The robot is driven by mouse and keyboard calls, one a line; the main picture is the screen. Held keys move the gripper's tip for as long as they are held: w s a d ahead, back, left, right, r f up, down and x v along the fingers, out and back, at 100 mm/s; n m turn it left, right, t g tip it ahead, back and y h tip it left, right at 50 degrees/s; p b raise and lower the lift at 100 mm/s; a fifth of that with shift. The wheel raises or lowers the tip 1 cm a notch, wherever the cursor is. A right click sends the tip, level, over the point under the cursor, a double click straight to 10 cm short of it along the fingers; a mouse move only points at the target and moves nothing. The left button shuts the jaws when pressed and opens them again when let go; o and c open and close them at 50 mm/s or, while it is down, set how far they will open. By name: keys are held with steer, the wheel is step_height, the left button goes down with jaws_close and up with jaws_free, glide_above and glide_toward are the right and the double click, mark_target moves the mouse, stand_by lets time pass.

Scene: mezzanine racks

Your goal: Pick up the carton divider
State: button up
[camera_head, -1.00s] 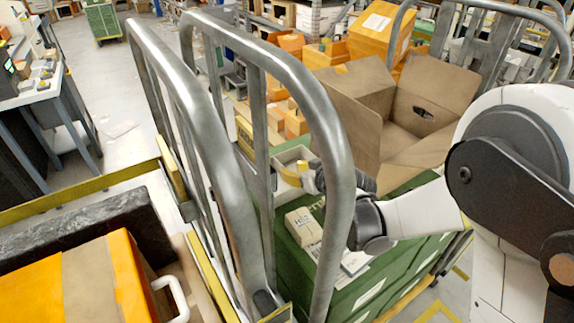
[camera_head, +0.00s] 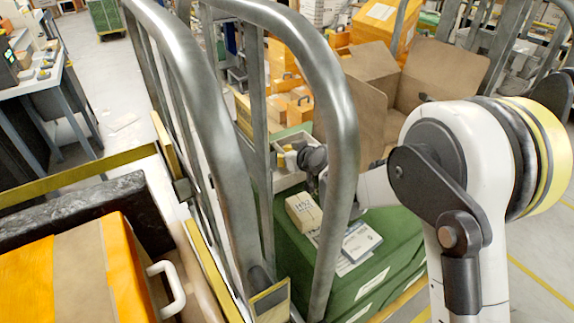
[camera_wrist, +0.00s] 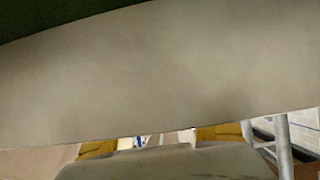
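My gripper (camera_head: 287,152) is at the pale open tray (camera_head: 291,181) behind the metal rail, partly hidden by the rail and small in the head view. In the wrist view, two yellow finger parts (camera_wrist: 158,141) stand apart on either side of a gap, and I see nothing held between them. A broad beige surface (camera_wrist: 160,70) fills most of the wrist view very close up and hides the fingertips. I cannot tell whether it is the carton divider or a wall of the tray. I cannot pick out the divider in the head view.
Tall metal rails (camera_head: 325,95) stand between my body and the tray. A green crate (camera_head: 375,265) carries a small carton (camera_head: 303,213) and a white-blue packet (camera_head: 360,241). A large open cardboard box (camera_head: 440,75) is behind. An orange box (camera_head: 75,270) is at lower left.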

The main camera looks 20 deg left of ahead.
jaws_close()
